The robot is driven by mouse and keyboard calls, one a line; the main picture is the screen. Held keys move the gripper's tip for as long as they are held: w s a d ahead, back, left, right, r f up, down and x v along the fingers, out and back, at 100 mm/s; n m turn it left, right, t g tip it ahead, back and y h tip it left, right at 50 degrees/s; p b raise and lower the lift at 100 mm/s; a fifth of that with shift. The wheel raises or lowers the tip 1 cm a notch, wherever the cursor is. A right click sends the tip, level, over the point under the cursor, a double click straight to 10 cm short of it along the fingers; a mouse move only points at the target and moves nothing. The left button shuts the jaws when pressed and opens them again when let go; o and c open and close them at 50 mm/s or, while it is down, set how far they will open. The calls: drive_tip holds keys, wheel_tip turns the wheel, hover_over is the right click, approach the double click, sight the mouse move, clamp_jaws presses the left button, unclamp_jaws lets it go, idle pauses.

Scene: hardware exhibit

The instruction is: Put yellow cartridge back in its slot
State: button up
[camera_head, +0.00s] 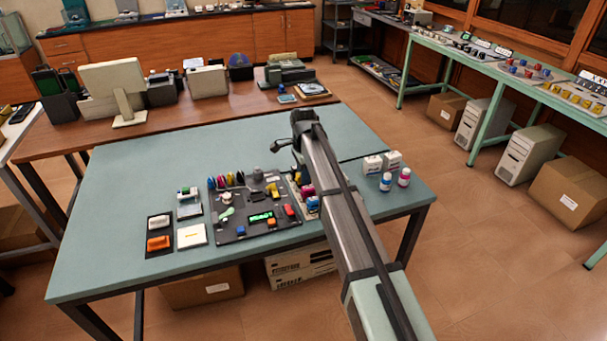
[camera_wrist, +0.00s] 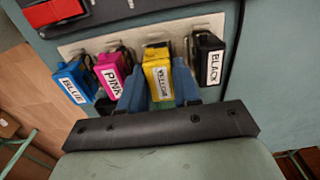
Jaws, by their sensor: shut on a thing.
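The yellow cartridge (camera_wrist: 157,75), with a label on its front, stands between the two blue fingers of my gripper (camera_wrist: 158,88) in the wrist view. My gripper is shut on it. It is in line with the pink cartridge (camera_wrist: 113,77) and blue cartridge (camera_wrist: 75,83) on its left and the black cartridge (camera_wrist: 208,60) on its right, on a pale slotted strip (camera_wrist: 130,37). I cannot tell whether its lower end is seated in a slot; the fingers hide part of it. In the head view my arm covers part of the cartridge row, and the pink cartridge (camera_head: 308,190) shows beside it.
A dark board (camera_head: 235,233) with colourful parts lies left of the cartridges on the green table (camera_head: 120,225). Small bottles (camera_head: 404,178) and white boxes (camera_head: 372,164) stand right of my arm. Trays with an orange block (camera_head: 159,243) lie at the left. The table's far left is clear.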

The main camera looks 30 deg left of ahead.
drive_tip(key=shift+f, duration=0.65)
idle(0.7)
drive_tip(key=o, duration=1.4)
drive_tip(key=shift+r, duration=0.15)
drive_tip(key=shift+r, duration=3.65)
